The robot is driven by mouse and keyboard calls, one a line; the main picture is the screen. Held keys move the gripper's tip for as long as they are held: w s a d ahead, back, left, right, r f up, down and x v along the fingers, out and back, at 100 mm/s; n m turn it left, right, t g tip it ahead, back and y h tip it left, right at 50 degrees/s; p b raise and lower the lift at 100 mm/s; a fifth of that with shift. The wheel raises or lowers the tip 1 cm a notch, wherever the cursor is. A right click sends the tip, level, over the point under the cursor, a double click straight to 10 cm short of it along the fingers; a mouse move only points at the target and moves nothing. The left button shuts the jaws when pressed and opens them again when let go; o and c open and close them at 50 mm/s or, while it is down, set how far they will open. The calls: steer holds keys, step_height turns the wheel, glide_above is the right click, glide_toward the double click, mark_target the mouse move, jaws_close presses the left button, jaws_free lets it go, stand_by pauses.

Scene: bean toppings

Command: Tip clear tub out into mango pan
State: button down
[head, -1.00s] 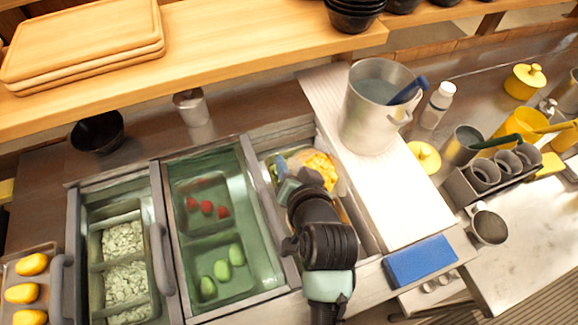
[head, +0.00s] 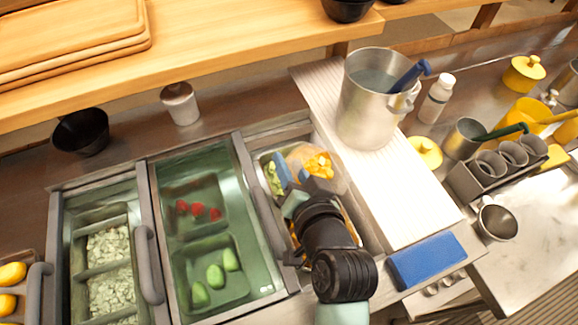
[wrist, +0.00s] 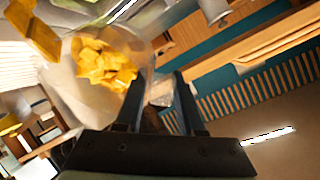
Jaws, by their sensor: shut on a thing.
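The clear tub (head: 297,156) holds orange mango cubes (head: 319,166) and hangs tilted over the pan insert right of the green-tinted bins. My gripper (head: 288,190) is shut on the tub's wall. In the wrist view the gripper's fingers (wrist: 160,100) pinch the tub's edge, and the clear tub (wrist: 85,95) shows with mango cubes (wrist: 105,65) inside. Larger orange pieces (wrist: 35,30) show at the upper left; I cannot tell whether they are leaving the tub. The mango pan is mostly hidden under the tub and my arm; orange shows beside my wrist.
Left of the pan are a bin with red and green pieces (head: 201,210) and a bin of pale chopped food (head: 108,245). A metal pot (head: 365,115) stands on the white board to the right. A blue block (head: 428,260) lies at the front. A wooden shelf (head: 220,45) spans the back.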

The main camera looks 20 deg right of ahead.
steer(key=shift+s+d+f+m+t+b, duration=0.2)
steer(key=shift+s+t+b, duration=0.5)
steer(key=shift+b, duration=1.75)
steer(key=shift+s+d+f+m+t+b, duration=0.2)
steer(key=shift+s+t+b, duration=0.5)
steer(key=shift+b, duration=1.7)
steer(key=shift+s+d+f+m+t+b, duration=0.25)
steer(key=shift+s+t+b, duration=0.45)
steer(key=shift+b, duration=1.75)
steer(key=shift+s+d+f+t+b, duration=0.15)
steer(key=shift+s+t+b, duration=0.8)
steer(key=shift+b, duration=2.6)
steer(key=shift+s+d+m+t+b, duration=0.1)
steer(key=shift+s+m+t+b, duration=0.25)
steer(key=shift+t+b, duration=0.6)
steer(key=shift+s, duration=0.1)
